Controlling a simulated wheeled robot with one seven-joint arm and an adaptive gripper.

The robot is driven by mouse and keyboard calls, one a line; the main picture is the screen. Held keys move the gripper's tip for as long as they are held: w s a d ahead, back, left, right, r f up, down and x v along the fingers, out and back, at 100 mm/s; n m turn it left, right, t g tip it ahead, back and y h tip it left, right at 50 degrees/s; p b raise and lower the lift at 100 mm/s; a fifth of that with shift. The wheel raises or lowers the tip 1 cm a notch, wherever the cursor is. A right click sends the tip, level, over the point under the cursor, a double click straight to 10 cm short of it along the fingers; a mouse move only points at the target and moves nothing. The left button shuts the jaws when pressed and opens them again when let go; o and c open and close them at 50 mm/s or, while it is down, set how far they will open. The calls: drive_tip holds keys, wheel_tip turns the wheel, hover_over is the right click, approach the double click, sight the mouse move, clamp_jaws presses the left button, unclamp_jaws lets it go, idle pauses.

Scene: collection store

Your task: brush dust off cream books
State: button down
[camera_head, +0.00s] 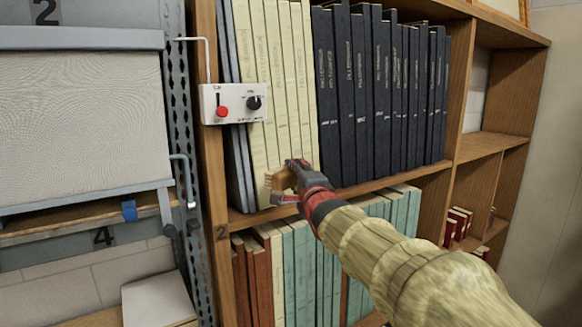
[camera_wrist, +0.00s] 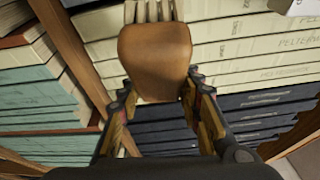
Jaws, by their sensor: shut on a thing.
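The cream books (camera_head: 276,80) stand upright in a row on the upper shelf, between grey books and dark blue ones. They also show in the wrist view (camera_wrist: 235,30). My gripper (camera_head: 284,185) is shut on a brown wooden-handled brush (camera_wrist: 155,58), in front of the lower part of the cream spines. The brush's pale bristles (camera_wrist: 150,11) point toward the cream books. I cannot tell whether the bristles touch the spines. No dust can be made out on them at this size.
A white control box (camera_head: 236,103) with a red switch and black knob hangs in front of the cream books. Dark blue books (camera_head: 362,95) fill the shelf to the right. Teal books (camera_head: 305,270) stand below. A metal rack (camera_head: 185,130) is at left.

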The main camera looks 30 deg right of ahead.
drive_tip(key=shift+f, duration=0.1)
drive_tip(key=shift+s+p, duration=1.4)
drive_tip(key=shift+s, duration=0.1)
